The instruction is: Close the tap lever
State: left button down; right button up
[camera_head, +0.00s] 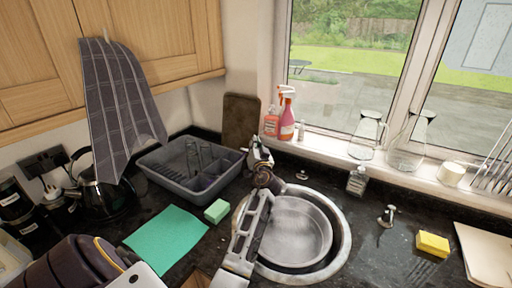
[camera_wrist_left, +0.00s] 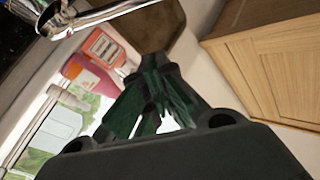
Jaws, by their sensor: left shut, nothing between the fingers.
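A shiny chrome piece (camera_wrist_left: 90,18) that looks like part of the tap crosses the upper left of the left wrist view. Which part is the lever I cannot tell. In the head view the tap is not clear, with my left arm and gripper covering the area behind the sink's left rim. My left gripper (camera_head: 262,160) is above the counter there, at the back left of the sink (camera_head: 343,245). In the left wrist view its dark fingers (camera_wrist_left: 155,65) come together, shut and empty. The chrome piece appears apart from the fingertips. My right gripper is not in view.
Red and pink bottles (camera_head: 287,120) and a dark board (camera_head: 241,121) stand behind. A grey dish rack (camera_head: 172,176), green cloth (camera_head: 167,240) and green sponge (camera_head: 216,211) are left of the sink. A yellow sponge (camera_head: 433,244) lies right. Glass jugs (camera_head: 367,138) stand on the sill.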

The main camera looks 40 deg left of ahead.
pick_arm(q)
jog(key=shift+w+a+f+p, duration=0.25)
jog(key=shift+a+f+p, duration=0.2)
jog(key=shift+a+f, duration=0.4)
jog(key=shift+w+a+f+p, duration=0.25)
jog(key=shift+a+f+p, duration=0.3)
jog(key=shift+a, duration=0.45)
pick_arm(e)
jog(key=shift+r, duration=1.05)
pick_arm(q)
jog(key=shift+f, duration=0.15)
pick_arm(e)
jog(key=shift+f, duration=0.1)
